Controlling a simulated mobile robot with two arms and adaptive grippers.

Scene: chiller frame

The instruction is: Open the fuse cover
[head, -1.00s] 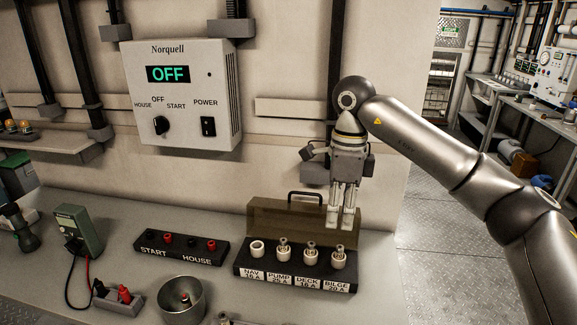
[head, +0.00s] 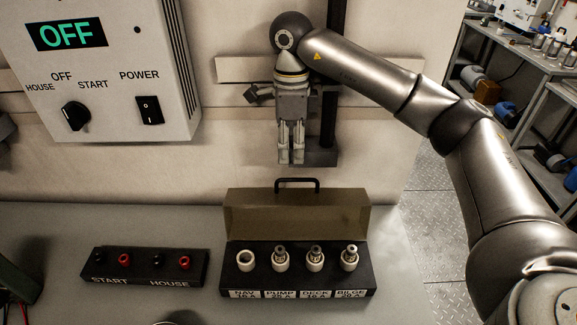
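The fuse cover (head: 290,222) is a brown see-through lid with a black handle (head: 297,181) on its top edge. It stands raised behind the black fuse block (head: 300,280). The block has white sockets labelled NAV, PUMP, DECK and BILGE, all uncovered. Fuses with metal tips stand in PUMP, DECK and BILGE; the NAV socket (head: 245,260) looks empty. My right gripper (head: 291,161) points down above and behind the cover's handle, apart from it. Its fingers are close together with nothing seen between them. My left gripper is not in view.
The wall panel (head: 100,75) reads OFF, with a rotary knob (head: 75,115) and a power switch (head: 149,110). A terminal strip (head: 145,267) marked START and HOUSE lies left of the fuse block. The bench between them is clear.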

